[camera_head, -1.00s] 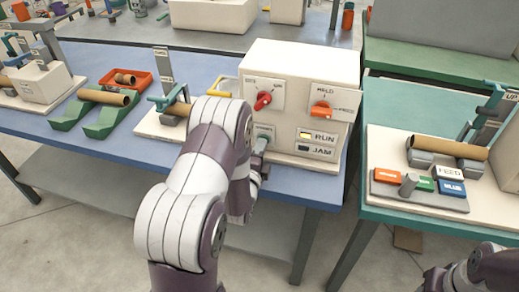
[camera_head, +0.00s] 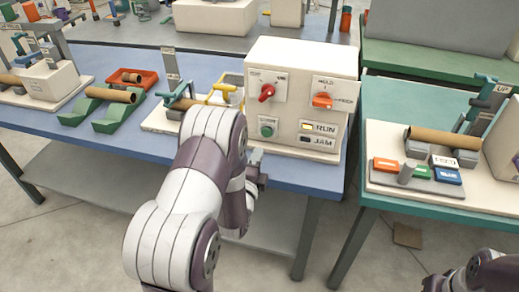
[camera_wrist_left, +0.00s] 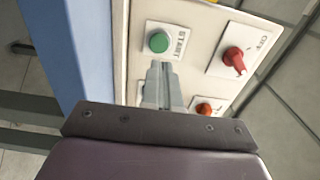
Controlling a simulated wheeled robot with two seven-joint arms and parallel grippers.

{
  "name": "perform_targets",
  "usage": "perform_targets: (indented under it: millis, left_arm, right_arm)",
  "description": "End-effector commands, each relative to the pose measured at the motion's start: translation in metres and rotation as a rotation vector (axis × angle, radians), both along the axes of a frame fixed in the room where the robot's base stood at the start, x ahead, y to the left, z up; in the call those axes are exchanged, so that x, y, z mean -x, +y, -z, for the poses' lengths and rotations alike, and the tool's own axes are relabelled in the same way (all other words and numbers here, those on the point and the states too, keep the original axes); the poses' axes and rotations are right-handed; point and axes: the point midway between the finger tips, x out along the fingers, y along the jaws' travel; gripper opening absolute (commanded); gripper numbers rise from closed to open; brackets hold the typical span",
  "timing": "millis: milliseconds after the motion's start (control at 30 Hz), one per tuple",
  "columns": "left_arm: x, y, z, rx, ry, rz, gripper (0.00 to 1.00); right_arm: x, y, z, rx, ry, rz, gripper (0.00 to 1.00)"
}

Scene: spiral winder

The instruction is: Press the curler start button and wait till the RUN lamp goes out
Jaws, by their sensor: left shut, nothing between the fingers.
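The curler is a cream box (camera_head: 295,70) on the blue bench. Its green start button (camera_head: 267,127) is low on the left of the front; it also shows in the left wrist view (camera_wrist_left: 158,42), beside the START label. The RUN lamp (camera_head: 306,127) glows yellow, and the JAM lamp (camera_head: 305,139) is dark. My left gripper (camera_head: 257,154) is shut and empty, below and in front of the button, apart from it. In the left wrist view its fingertips (camera_wrist_left: 158,68) point toward the button. Part of my right arm shows at bottom right; its fingers are out of sight.
A red knob (camera_head: 267,92) and an orange switch (camera_head: 322,100) stick out above the button and lamps. A jig with a yellow handle (camera_head: 222,88) stands left of the box. A green bench (camera_head: 385,205) with a cardboard tube (camera_head: 445,140) is to the right.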

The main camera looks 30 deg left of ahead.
Motion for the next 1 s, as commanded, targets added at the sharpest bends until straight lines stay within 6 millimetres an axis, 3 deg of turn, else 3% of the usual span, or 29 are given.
perform_targets:
  millis: [200,333,1000]
  left_arm:
    - [0.039,-0.009,0.001,0.000,0.002,0.000,0.00]
    - [0.051,-0.012,0.001,0.000,0.001,0.000,0.00]
    - [0.055,-0.013,0.001,0.000,0.002,0.000,0.00]
  right_arm:
    - [0.000,0.000,0.002,0.000,0.000,0.000,0.43]
    - [0.000,0.000,0.002,0.000,0.000,0.000,0.43]
    - [0.000,0.000,0.002,0.000,0.000,0.000,0.43]
